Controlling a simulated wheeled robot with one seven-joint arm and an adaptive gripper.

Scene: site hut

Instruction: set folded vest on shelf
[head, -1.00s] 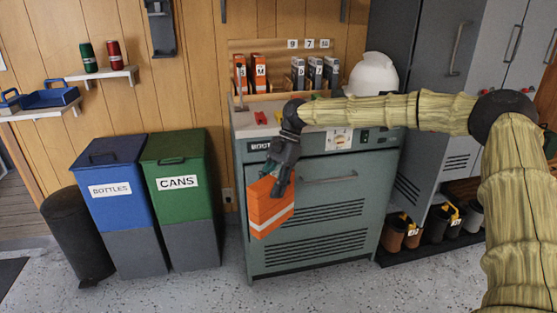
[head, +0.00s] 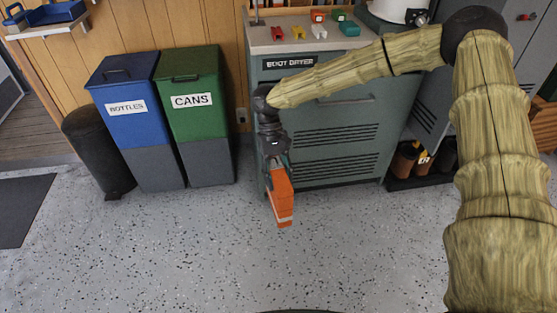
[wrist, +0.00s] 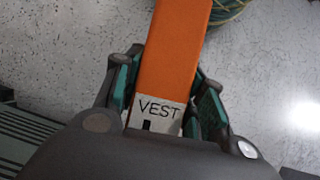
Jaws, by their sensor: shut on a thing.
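The folded vest (head: 281,200) is an orange block with a pale stripe near its lower end. It hangs from my gripper (head: 275,165) in the head view, in front of the lower left of the boot dryer and above the floor. In the wrist view the vest (wrist: 175,50) stretches away between the two fingers, with a white VEST label near the palm. My gripper (wrist: 162,100) is shut on it, a finger on each side. I cannot tell which shelf is the vest's.
The boot dryer (head: 330,125) stands behind my gripper, with small coloured items on top. The green CANS bin (head: 195,125) and blue BOTTLES bin (head: 130,120) stand left, beside a dark bin (head: 98,150). A wall shelf (head: 45,27) is upper left. The front floor is clear.

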